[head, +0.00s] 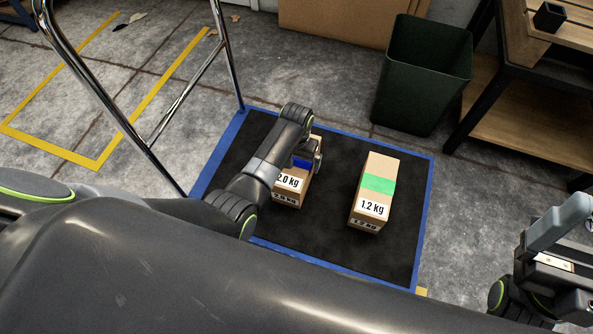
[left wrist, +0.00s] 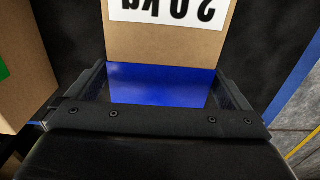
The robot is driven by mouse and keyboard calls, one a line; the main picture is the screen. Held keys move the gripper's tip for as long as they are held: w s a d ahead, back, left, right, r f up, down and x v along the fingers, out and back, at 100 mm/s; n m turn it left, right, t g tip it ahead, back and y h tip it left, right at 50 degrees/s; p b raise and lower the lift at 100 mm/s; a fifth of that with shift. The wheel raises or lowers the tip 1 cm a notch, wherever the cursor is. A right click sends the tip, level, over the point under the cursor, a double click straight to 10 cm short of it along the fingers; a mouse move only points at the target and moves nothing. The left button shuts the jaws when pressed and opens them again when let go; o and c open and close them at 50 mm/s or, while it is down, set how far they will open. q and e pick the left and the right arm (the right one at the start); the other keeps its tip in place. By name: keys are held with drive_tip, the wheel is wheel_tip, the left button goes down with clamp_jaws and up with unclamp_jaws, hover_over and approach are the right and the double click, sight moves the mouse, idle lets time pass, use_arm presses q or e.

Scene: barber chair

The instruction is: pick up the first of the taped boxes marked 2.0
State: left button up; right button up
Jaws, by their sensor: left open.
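A tan box marked 2.0 kg (head: 289,184) with blue tape stands on the black mat (head: 335,231). My left gripper (head: 306,158) is over this box, and its arm hides part of it. In the left wrist view the box (left wrist: 165,46) shows with its label upside down. There the open fingers of my left gripper (left wrist: 163,92) are on either side of the blue-taped part; I cannot tell if they touch it. My right gripper (head: 560,235) is partly in view at the right edge, away from the boxes.
A box marked 1.2 kg (head: 373,190) with green tape stands to the right on the mat. A dark green bin (head: 422,80) is behind it. A chrome frame (head: 185,95) rises at the left. A wooden-shelved bench (head: 530,110) is at the far right.

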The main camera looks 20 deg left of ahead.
use_arm(q)
drive_tip(key=c, duration=1.8)
drive_tip(key=shift+w+r, duration=0.15)
drive_tip(key=shift+r, duration=0.05)
drive_tip(key=shift+c, duration=0.6)
